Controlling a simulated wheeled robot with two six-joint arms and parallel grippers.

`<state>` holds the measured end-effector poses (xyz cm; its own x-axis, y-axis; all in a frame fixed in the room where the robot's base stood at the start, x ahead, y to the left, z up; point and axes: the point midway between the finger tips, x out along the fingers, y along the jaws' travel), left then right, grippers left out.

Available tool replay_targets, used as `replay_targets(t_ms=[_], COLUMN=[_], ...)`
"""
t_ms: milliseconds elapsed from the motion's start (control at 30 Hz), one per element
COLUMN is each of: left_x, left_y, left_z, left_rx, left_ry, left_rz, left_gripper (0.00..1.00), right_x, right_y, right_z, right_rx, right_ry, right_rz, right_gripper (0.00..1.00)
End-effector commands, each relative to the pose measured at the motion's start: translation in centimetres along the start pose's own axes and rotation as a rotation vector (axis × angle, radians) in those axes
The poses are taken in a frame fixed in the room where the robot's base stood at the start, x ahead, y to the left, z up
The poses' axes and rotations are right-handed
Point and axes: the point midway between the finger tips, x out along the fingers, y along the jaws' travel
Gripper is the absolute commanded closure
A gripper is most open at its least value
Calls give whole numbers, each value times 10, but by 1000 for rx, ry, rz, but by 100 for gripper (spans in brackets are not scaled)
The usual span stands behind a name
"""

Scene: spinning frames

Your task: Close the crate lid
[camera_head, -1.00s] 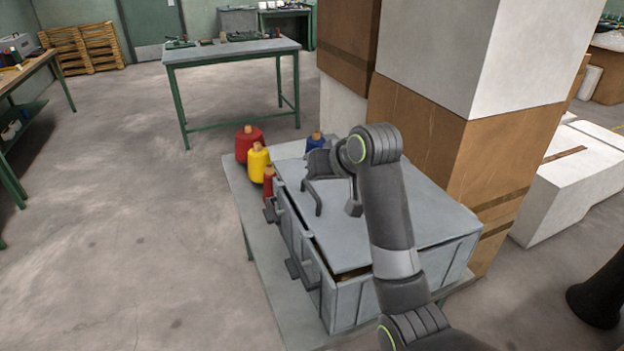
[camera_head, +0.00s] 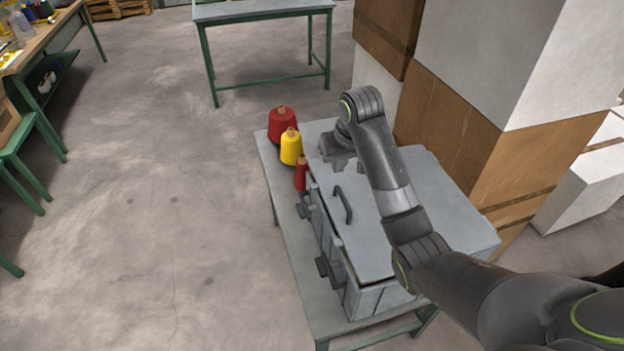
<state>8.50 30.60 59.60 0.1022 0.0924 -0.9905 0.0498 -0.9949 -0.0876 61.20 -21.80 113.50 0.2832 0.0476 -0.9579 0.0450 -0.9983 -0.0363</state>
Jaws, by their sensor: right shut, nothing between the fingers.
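The grey crate (camera_head: 362,302) stands on a small table. Its grey lid (camera_head: 400,235) lies almost flat over the top, with a thin dark gap along its left edge. A dark bar handle (camera_head: 342,205) stands up from the lid near that edge. Dark latches (camera_head: 325,267) stick out from the crate's left side. My right gripper (camera_head: 338,158) is over the far part of the lid, beyond the handle and apart from it. It is shut and empty. Whether it touches the lid is unclear. My right arm hides part of the lid. My left gripper is out of view.
A large red spool (camera_head: 283,127), a yellow spool (camera_head: 291,148) and a small red spool (camera_head: 301,174) stand at the table's (camera_head: 289,225) far left. Stacked boxes (camera_head: 440,120) rise close behind the crate on the right. The floor at left is open.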

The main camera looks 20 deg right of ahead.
Motion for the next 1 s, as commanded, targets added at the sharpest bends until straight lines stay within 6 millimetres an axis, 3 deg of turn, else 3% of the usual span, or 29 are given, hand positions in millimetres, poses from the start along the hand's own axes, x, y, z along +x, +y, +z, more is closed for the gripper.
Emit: replay_targets(t_ms=[167,500,800,1000], left_x=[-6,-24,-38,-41], left_y=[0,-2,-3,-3], left_z=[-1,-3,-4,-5], left_rx=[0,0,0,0], left_ry=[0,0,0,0], left_rz=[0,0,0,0], left_gripper=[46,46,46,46], right_x=[14,76,119,134], right_y=[1,1,-1,-2], right_z=[1,2,8,11], right_rx=[2,1,1,2], right_ry=[-8,-8,-6,-2], right_rz=[2,1,1,2], right_gripper=[100,100,100,100])
